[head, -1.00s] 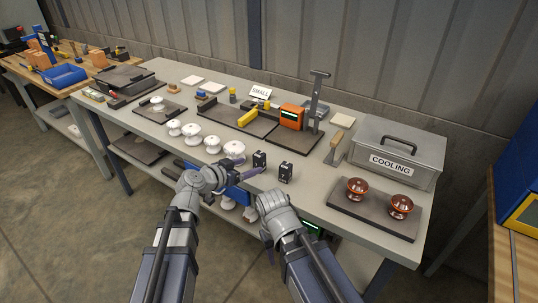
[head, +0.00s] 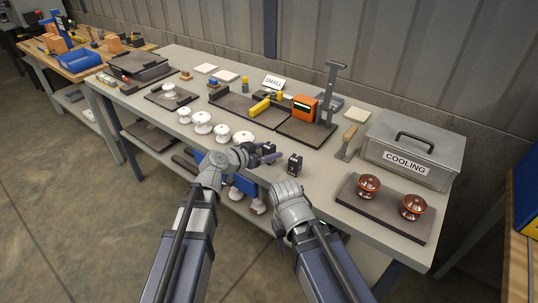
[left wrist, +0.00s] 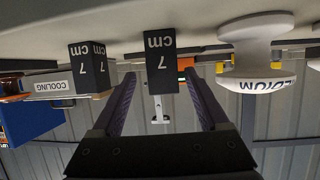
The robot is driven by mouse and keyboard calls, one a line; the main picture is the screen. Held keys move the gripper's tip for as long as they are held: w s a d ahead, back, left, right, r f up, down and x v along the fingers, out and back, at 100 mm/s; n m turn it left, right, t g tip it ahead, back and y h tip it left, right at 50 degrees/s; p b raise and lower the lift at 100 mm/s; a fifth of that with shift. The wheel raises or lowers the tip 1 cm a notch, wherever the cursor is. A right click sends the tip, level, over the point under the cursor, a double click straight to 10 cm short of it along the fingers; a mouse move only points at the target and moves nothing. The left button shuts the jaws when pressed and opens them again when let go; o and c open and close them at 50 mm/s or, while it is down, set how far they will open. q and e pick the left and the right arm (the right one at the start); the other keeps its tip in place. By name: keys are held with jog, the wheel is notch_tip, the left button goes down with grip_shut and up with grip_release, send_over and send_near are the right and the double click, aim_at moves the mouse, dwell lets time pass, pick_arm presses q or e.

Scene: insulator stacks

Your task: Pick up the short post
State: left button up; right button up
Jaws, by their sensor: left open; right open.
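Two small black posts stand on the table's front part. One post (head: 268,150) is by my left gripper and partly hidden by it; the other post (head: 294,164) stands clear to its right. In the left wrist view, which is upside down, the first post (left wrist: 161,60) shows "7 cm" and appears between the fingers, with a gap on each side. The second post (left wrist: 88,68), also marked "7 cm", is outside them to the left. My left gripper (head: 264,158) is open and empty. My right gripper (head: 287,195) is open near the table's front edge; its fingers are mostly hidden.
White spool-shaped insulators (head: 243,137) line the front edge left of the posts. Behind are a dark fixture board with an orange device (head: 304,108) and a trowel-like tool (head: 348,141). A grey COOLING box (head: 408,150) and brown insulators (head: 369,186) on a dark tray are right.

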aim_at(275, 148)
pick_arm(q)
jog(key=b+x, duration=0.1)
jog(key=x, duration=0.3)
jog(key=shift+w+a+f, duration=0.15)
jog(key=shift+a, duration=0.05)
jog(key=shift+w+d+b, duration=0.25)
jog(key=shift+d+b, duration=0.05)
jog(key=shift+s, duration=0.1)
jog(key=shift+c, duration=0.3)
grip_shut()
